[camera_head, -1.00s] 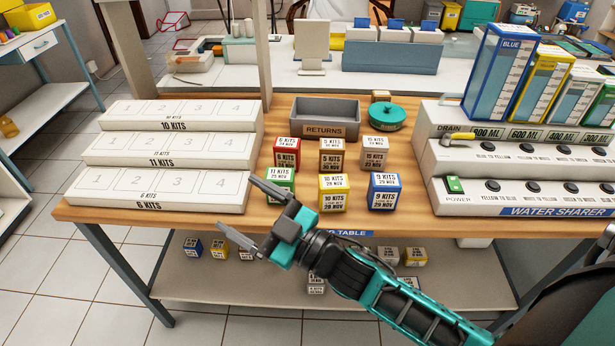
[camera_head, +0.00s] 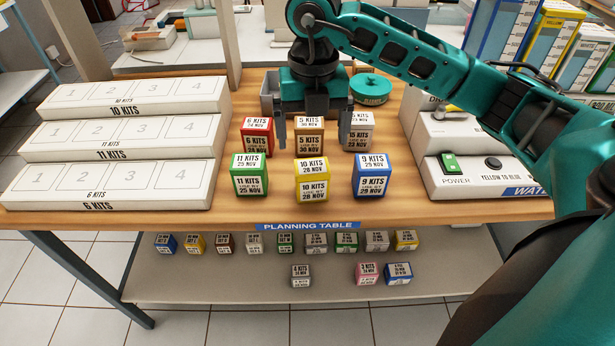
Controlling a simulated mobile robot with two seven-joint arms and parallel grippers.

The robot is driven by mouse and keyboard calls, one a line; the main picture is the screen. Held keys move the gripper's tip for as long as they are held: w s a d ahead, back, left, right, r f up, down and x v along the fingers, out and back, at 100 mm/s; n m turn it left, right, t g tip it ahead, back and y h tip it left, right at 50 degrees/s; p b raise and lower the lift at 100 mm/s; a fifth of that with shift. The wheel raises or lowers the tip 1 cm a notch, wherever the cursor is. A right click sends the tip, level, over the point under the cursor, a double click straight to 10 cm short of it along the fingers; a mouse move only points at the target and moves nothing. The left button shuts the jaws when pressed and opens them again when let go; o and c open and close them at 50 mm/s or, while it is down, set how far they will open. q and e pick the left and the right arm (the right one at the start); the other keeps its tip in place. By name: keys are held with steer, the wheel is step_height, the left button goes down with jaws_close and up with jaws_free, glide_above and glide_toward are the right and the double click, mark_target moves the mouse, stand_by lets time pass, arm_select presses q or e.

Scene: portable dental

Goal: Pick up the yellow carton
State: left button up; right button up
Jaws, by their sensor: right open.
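The yellow carton (camera_head: 312,181), labelled 10 KITS, 28 NOV, stands upright at the front middle of the planning table (camera_head: 400,211). A green carton (camera_head: 249,176) stands to its left and a blue carton (camera_head: 371,176) to its right. Behind it is a brown carton (camera_head: 309,136), with a red carton (camera_head: 257,137) and a grey-brown carton (camera_head: 357,132) either side. My right gripper (camera_head: 312,138) points down, open, its fingers either side of the brown carton in the picture, behind the yellow one. Whether it touches the brown carton I cannot tell. My left gripper is not in view.
A white stepped rack (camera_head: 112,190) fills the table's left. The water sharer (camera_head: 455,192) stands at the right. A lower shelf (camera_head: 230,288) holds several small cartons.

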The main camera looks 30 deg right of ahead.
mark_target(312, 167)
step_height(312, 167, down, 7)
steer(key=shift+s+f, duration=0.1)
steer(key=shift+f+b, duration=0.4)
steer(key=shift+f, duration=2)
steer(key=shift+c, duration=0.4)
steer(key=c, duration=1)
steer(key=shift+r, duration=0.15)
steer(key=shift+r+p, duration=1.4)
steer(key=shift+r, duration=8.55)
